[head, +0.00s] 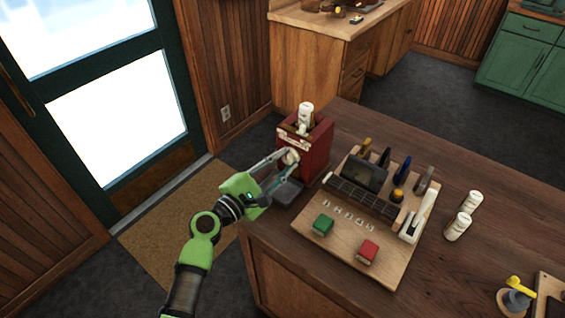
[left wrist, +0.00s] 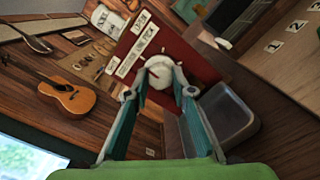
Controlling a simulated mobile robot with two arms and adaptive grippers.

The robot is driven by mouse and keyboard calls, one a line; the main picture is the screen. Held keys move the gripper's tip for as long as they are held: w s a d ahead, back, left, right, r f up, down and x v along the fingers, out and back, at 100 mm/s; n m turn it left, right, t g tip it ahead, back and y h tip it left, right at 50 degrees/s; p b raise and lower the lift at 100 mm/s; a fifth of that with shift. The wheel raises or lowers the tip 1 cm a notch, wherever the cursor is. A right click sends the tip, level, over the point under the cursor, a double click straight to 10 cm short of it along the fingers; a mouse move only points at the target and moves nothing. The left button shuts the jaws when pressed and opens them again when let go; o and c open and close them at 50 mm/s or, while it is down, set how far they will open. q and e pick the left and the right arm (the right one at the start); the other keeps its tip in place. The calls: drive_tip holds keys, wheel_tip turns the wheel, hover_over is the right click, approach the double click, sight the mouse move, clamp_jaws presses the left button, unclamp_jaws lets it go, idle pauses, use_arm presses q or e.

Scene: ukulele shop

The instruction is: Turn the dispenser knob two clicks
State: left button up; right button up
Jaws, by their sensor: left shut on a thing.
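The dispenser (head: 318,150) is a red box at the left end of the dark wood counter, with a white bottle-like piece (head: 306,112) on top. Its round off-white knob (head: 291,157) is on the front face, and a grey tray (head: 288,192) sits below it. My left gripper (head: 287,160) reaches in from the left and its fingers are closed around the knob. In the left wrist view the knob (left wrist: 158,76) sits between the two fingertips, with a small red mark on it. The grey tray (left wrist: 224,115) is right of the fingers. My right gripper is not in view.
Right of the dispenser lies a wooden board (head: 330,240) with a green block (head: 323,224), a red block (head: 368,251) and several tools. White bottles (head: 458,226) stand farther right. A glass door (head: 110,110) is at left.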

use_arm(q)
drive_tip(key=m+b, duration=0.1)
drive_tip(key=m, duration=0.1)
drive_tip(key=shift+m, duration=0.3)
drive_tip(key=m+b, duration=0.1)
drive_tip(key=m, duration=0.1)
drive_tip(key=shift+r+m, duration=0.15)
drive_tip(key=shift+m, duration=0.25)
drive_tip(key=m, duration=0.3)
drive_tip(key=shift+r+y+b, duration=0.15)
drive_tip(key=shift+y+b, duration=0.15)
drive_tip(key=shift+b, duration=0.1)
drive_tip(key=m, duration=0.8)
drive_tip(key=shift+d+r+y, duration=0.1)
drive_tip(key=shift+r+y, duration=0.05)
drive_tip(key=shift+y, duration=0.15)
drive_tip(key=m+p, duration=0.1)
drive_tip(key=m, duration=0.4)
drive_tip(key=shift+m, duration=0.4)
drive_tip(key=shift+r+t, duration=0.1)
drive_tip(key=shift+t, duration=0.2)
